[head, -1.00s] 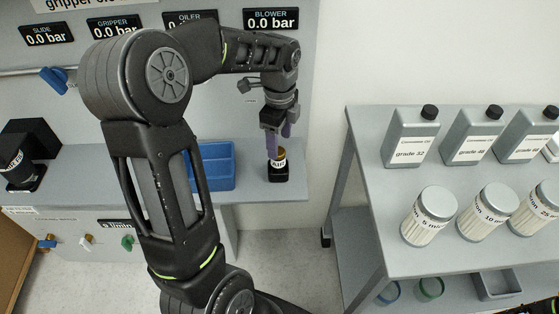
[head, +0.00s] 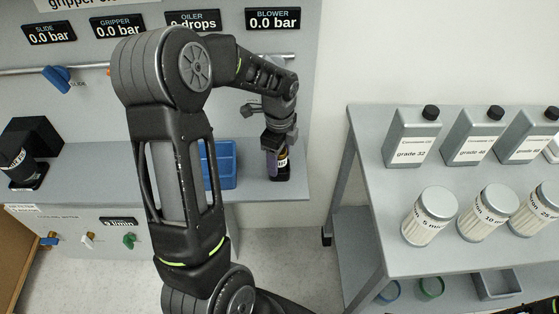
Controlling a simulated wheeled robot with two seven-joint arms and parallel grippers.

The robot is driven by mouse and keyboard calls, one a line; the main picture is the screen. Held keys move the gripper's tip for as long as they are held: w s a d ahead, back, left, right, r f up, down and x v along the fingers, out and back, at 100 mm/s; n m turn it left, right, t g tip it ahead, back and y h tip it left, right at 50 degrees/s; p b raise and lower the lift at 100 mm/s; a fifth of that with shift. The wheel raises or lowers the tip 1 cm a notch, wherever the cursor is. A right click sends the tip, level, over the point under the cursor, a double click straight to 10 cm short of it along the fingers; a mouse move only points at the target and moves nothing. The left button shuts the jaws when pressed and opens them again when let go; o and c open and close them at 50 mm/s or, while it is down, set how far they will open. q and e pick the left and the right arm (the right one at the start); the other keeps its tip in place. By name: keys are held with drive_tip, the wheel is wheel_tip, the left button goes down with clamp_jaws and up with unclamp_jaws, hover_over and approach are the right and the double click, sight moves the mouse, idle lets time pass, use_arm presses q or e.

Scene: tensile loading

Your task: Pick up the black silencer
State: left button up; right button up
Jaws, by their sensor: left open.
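My left gripper (head: 275,161) points down at the right end of the grey bench shelf. Its jaws are open, with purplish fingers. They are at a small dark cylinder with a white label (head: 283,162), which stands upright in a dark base; the fingers partly hide it. I cannot tell whether both fingers straddle it or touch it. Another black cylinder with a white label (head: 18,164) lies tilted at the left end of the shelf, by a black block. The labels are too small to tell which is the silencer. My right gripper is out of view.
A blue bin (head: 219,165) stands just left of the gripper, partly behind my arm. Gauges and a blue-handled valve (head: 57,79) are on the panel behind. A separate grey rack (head: 365,160) on the right holds bottles and jars, with a floor gap between.

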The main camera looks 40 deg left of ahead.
use_arm(q)
drive_tip(key=shift+f, duration=0.1)
drive_tip(key=shift+c, duration=0.4)
clamp_jaws()
idle(0.6)
